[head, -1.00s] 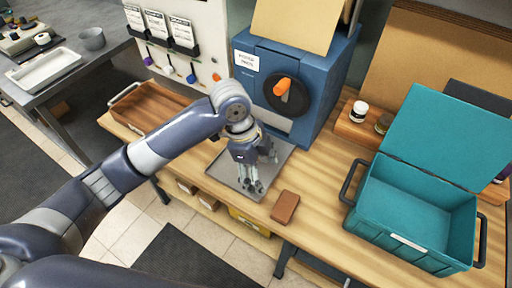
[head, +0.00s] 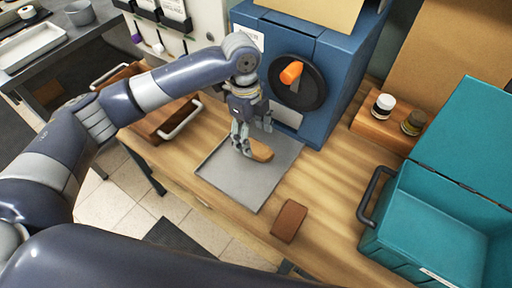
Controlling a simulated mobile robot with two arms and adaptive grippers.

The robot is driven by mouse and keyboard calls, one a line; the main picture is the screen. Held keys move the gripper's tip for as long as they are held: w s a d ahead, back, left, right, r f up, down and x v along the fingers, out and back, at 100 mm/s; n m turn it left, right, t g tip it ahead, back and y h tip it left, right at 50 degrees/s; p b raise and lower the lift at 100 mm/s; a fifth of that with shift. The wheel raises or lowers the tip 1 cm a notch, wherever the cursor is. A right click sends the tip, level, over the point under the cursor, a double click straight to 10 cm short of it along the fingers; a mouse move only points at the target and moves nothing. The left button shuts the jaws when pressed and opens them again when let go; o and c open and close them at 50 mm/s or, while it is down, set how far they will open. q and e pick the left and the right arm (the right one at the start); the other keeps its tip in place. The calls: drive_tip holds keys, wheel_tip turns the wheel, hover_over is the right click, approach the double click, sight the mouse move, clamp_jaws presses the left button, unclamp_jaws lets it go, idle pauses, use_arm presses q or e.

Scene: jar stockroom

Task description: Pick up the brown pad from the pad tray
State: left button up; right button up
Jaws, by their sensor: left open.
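A grey metal tray (head: 236,184) lies on the wooden bench in front of the blue machine. A tan-brown oblong pad (head: 262,152) lies at its back part. My left gripper (head: 252,143) is open and points down over the tray, right beside the pad. Its fingers cover the pad's left end, and I cannot tell whether they touch it. A darker brown block (head: 289,221) lies on the bench just right of the tray's front. My right gripper is not in view.
The blue machine (head: 335,75) with a black dial and orange handle stands behind the tray. A teal open box (head: 420,225) is at right. Two small jars (head: 383,105) stand on a wooden block. A wooden tray with handles (head: 150,122) is at left.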

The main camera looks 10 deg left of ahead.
sight(256, 145)
use_arm(q)
drive_tip(key=shift+f, duration=0.35)
drive_tip(key=f, duration=0.3)
drive_tip(key=f+p, duration=0.1)
drive_tip(key=shift+d+f, duration=0.15)
drive_tip(key=shift+d, duration=0.1)
drive_tip(key=shift+w+f, duration=0.1)
drive_tip(key=shift+f, duration=0.2)
drive_tip(key=shift+c, duration=0.8)
drive_tip(key=c, duration=0.8)
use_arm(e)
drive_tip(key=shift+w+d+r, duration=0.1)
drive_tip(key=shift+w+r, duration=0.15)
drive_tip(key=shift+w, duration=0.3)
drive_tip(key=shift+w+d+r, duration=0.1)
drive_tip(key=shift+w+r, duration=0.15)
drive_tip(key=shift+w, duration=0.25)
